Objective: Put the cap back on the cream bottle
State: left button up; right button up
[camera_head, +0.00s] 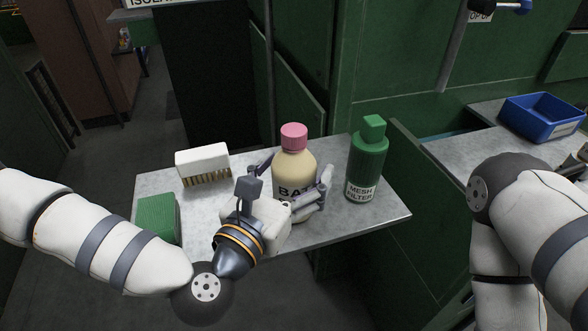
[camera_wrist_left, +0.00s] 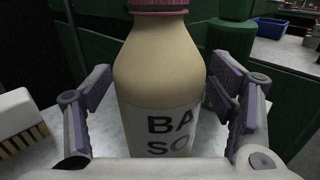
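The cream bottle (camera_head: 294,168) stands upright on the grey table, with a pink cap (camera_head: 293,136) seated on its top. In the left wrist view the bottle (camera_wrist_left: 158,75) fills the middle, its label partly readable, and the cap's lower edge (camera_wrist_left: 158,6) shows at the top. My left gripper (camera_head: 296,172) reaches around the bottle from the front, one finger on each side. In the left wrist view its fingers (camera_wrist_left: 163,90) are spread, with gaps to the bottle on both sides.
A green bottle (camera_head: 368,162) labelled mesh filter stands just right of the cream bottle. A white brush (camera_head: 203,160) and a green block (camera_head: 157,217) are on the left of the table (camera_head: 333,234). A blue bin (camera_head: 545,118) sits on another surface at right.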

aim_at(283, 185)
pick_arm(q)
jog(key=shift+r, duration=0.35)
jog(key=v, duration=0.9)
jog(key=shift+f, duration=0.3)
jog(key=p+v, duration=0.1)
jog(key=v, duration=0.2)
jog(key=shift+r, duration=0.1)
pick_arm(e)
jog(key=shift+w+r+t, duration=0.4)
jog(key=shift+w+r, duration=0.5)
